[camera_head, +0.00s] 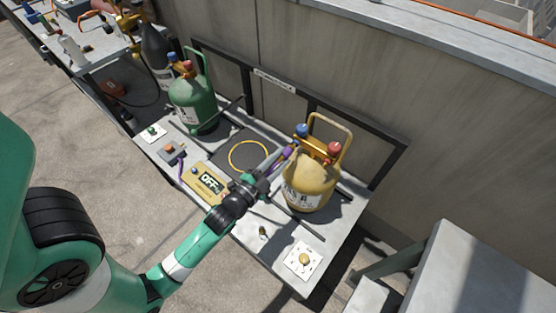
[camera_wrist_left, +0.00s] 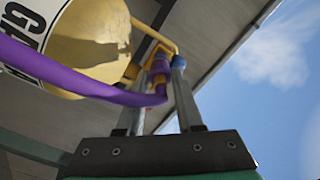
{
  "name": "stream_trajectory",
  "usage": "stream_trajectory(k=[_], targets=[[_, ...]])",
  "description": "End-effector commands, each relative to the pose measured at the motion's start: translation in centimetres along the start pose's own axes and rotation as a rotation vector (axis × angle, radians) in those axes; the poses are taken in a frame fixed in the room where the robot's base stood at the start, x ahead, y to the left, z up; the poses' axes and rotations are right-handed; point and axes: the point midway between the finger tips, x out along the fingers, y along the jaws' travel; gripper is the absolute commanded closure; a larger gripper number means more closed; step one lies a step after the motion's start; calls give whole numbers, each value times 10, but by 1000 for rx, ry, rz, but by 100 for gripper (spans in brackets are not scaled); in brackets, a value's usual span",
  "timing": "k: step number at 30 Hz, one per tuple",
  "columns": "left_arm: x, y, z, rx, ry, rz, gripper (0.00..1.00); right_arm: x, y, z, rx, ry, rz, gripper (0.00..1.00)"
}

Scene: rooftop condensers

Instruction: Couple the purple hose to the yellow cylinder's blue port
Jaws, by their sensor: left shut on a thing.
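The yellow cylinder (camera_head: 308,186) stands upright on the right part of the bench, with a blue knob (camera_head: 302,130) and a red knob (camera_head: 334,149) on its brass valve block. My left gripper (camera_head: 283,157) is shut on the purple hose's end, beside the blue-knob side of the valve block. In the left wrist view the purple hose (camera_wrist_left: 95,88) runs across to my left gripper's fingers (camera_wrist_left: 158,92). Its purple end and a blue part (camera_wrist_left: 160,66) show close to the cylinder's yellow fitting. Whether they touch or are joined is unclear. My right gripper is out of view.
A green cylinder (camera_head: 192,103) stands further left on the bench. A yellow meter reading OFF (camera_head: 208,183) and a red-button box (camera_head: 171,150) are in front. A rail and wall stand behind.

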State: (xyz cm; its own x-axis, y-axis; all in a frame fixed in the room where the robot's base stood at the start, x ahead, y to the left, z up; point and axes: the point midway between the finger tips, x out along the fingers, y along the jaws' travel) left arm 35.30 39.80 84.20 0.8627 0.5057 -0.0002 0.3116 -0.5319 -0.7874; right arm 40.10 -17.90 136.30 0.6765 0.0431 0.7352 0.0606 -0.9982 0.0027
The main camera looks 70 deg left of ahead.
Motion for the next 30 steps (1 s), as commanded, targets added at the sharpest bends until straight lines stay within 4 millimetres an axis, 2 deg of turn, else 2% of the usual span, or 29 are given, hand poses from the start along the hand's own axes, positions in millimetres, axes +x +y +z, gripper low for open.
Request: stream_trajectory(k=[13,30], targets=[[8,-1,0,0,1,-1,100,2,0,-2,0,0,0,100],[9,0,0,0,1,-1,100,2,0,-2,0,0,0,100]])
